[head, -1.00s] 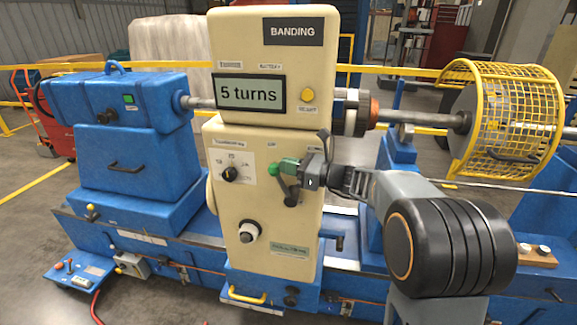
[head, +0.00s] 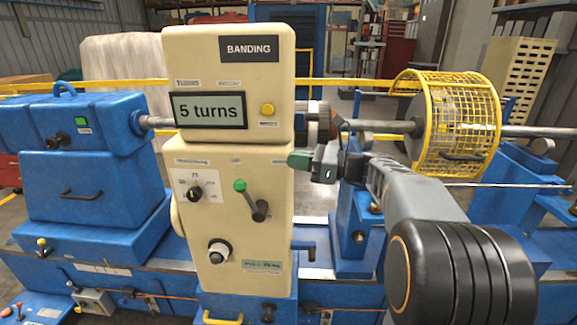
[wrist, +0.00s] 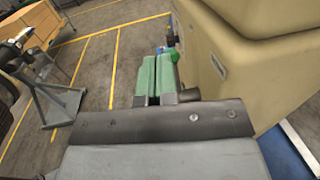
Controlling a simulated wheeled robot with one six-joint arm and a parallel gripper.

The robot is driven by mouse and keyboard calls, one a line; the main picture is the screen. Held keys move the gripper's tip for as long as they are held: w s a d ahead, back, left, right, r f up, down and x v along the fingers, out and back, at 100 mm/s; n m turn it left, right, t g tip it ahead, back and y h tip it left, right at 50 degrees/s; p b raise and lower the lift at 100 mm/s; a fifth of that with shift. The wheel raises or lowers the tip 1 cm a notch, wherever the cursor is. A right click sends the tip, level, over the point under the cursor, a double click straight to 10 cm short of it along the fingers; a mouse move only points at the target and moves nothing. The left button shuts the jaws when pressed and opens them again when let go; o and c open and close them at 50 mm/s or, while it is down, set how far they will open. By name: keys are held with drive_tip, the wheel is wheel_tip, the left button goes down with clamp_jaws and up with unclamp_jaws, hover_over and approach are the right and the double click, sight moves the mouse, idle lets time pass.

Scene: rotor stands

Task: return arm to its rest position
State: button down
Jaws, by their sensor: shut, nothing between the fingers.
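My gripper (head: 298,160) is in front of the cream banding cabinet (head: 228,90), just right of its control face. Its green fingertips are together with nothing between them. In the wrist view the two green fingers (wrist: 155,78) lie side by side. The green-knobbed lever (head: 243,188) on the cabinet stands left of and below the fingers, clear of them in the head view. The display (head: 209,110) reads "5 turns".
A yellow mesh guard (head: 478,128) surrounds the shaft at the right. The blue machine housing (head: 85,165) stands left of the cabinet. The wrist view shows a grey cart (wrist: 62,100) on the floor with yellow lines.

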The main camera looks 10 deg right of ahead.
idle(0.4)
drive_tip(key=s+f+n+g+h, duration=0.25)
drive_tip(key=f+n+h, duration=0.2)
drive_tip(key=f, duration=0.25)
drive_tip(key=s+f+n+g+h, duration=0.1)
drive_tip(key=s+f+n+h, duration=0.3)
drive_tip(key=f, duration=0.4)
drive_tip(key=s+f+n+h, duration=0.3)
drive_tip(key=s+n+h, duration=0.4)
drive_tip(key=s+n, duration=0.6)
drive_tip(key=shift+s+d+f+n+h, duration=0.3)
drive_tip(key=shift+s+d+n+h, duration=0.1)
drive_tip(key=shift+n, duration=0.45)
